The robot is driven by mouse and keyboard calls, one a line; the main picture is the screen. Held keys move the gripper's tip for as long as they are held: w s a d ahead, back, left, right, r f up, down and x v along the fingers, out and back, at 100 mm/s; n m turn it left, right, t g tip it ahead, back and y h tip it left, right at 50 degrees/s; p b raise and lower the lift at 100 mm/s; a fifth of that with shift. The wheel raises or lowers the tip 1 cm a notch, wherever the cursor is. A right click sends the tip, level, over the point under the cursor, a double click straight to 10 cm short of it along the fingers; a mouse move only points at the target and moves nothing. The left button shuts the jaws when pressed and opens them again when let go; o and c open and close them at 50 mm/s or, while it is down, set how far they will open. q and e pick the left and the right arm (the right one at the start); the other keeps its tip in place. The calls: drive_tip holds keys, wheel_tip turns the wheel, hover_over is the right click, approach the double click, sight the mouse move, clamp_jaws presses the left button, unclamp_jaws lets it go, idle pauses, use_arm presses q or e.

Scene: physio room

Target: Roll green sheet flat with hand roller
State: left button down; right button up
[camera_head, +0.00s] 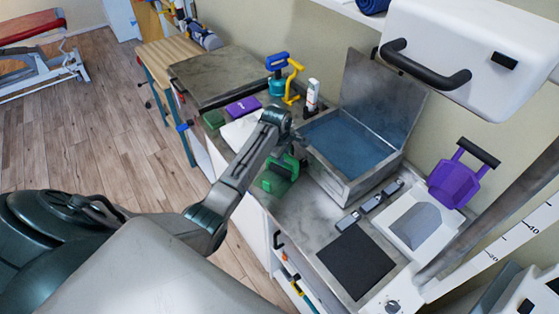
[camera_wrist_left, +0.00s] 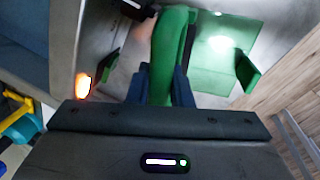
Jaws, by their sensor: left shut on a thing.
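My left gripper (camera_head: 287,164) is over the bench, left of the metal basin. In the left wrist view its dark fingers (camera_wrist_left: 163,82) are shut on a long green part (camera_wrist_left: 174,45), which I take to be the hand roller's handle. The green sheet (camera_wrist_left: 228,38) lies just to the right of it in that view, with a bright reflection. A darker green flap (camera_wrist_left: 247,72) stands up at its near edge. In the head view green shows under the gripper (camera_head: 277,180), but roller and sheet are hard to separate there. My right gripper is not in view.
The open metal basin (camera_head: 345,190) with blue inside stands right of the gripper. A dark square mat (camera_head: 356,262), a white tray (camera_head: 395,222) and a purple handled scoop (camera_head: 455,185) are farther right. A purple block (camera_head: 243,107) and a teal-and-yellow pump (camera_head: 280,82) stand behind.

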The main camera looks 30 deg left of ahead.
use_arm(q)
drive_tip(key=shift+w+r, duration=0.1)
drive_tip(key=shift+w, duration=0.1)
drive_tip(key=shift+s, duration=0.1)
drive_tip(key=shift+s+p, duration=0.25)
drive_tip(key=shift+p, duration=0.1)
drive_tip(key=shift+s+p, duration=0.3)
drive_tip(key=shift+s, duration=0.3)
drive_tip(key=shift+s+f, duration=0.2)
drive_tip(key=shift+s, duration=2.3)
